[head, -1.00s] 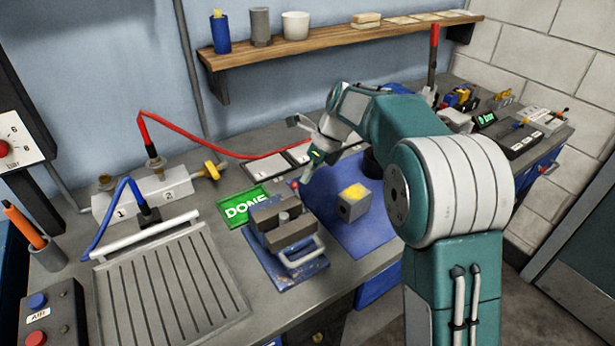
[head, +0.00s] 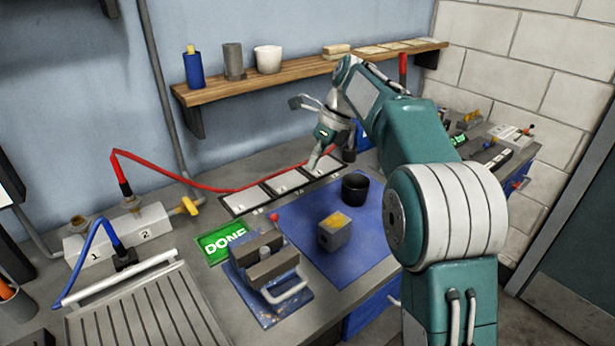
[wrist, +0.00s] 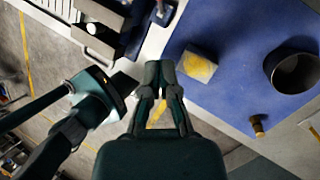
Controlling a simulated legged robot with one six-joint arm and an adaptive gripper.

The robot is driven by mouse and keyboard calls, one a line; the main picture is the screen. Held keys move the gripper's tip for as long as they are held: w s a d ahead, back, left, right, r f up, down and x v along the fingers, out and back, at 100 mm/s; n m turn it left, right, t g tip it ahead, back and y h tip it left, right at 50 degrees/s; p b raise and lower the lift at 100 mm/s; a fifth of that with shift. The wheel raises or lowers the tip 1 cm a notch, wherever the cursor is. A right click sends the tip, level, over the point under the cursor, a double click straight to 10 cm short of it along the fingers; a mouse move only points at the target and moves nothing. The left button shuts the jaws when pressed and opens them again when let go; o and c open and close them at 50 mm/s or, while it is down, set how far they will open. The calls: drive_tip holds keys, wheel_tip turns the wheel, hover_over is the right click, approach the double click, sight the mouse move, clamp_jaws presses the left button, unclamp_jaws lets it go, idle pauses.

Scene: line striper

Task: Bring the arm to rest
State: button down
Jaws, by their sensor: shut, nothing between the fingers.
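My gripper (wrist: 160,72) is shut and empty in the wrist view, with its two fingertips together. In the head view my gripper (head: 314,166) hangs above the back of the bench, near the white numbered plates, touching nothing that I can see. My arm is raised and bent, its wrist in front of the wall below the shelf. A grey block with a yellow top (head: 334,232) sits on the blue mat (head: 372,246); the block also shows in the wrist view (wrist: 200,67). A black cup (head: 355,188) stands behind it on the mat.
A vise (head: 268,262) on a blue base stands left of the mat. A green DONE sign (head: 224,243) lies behind it. A grooved tray (head: 150,310) and a numbered white block with red and blue leads (head: 118,232) are at the left. A wooden shelf (head: 300,75) runs above.

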drive_tip(key=shift+a+r, duration=0.2)
drive_tip(key=s+d+r+n+t+h, duration=0.1)
drive_tip(key=s+d+r+n+t, duration=0.15)
drive_tip(key=s+n, duration=0.4)
drive_tip(key=s+d+r+n+t+h, duration=0.1)
drive_tip(key=s+d+n, duration=0.25)
drive_tip(key=s, duration=0.55)
drive_tip(key=s+d+f+n+t+h, duration=0.1)
drive_tip(key=s+d+f+n, duration=0.1)
drive_tip(key=s+f+n, duration=0.2)
drive_tip(key=s+d+f+n+t+h, duration=0.1)
drive_tip(key=s+f+n, duration=0.3)
drive_tip(key=s+n, duration=0.5)
drive_tip(key=s+d+t, duration=0.1)
drive_tip(key=s, duration=0.3)
drive_tip(key=shift+d+f+n+h, duration=0.25)
drive_tip(key=shift+d+n+h, duration=0.05)
drive_tip(key=shift+n+h, duration=0.1)
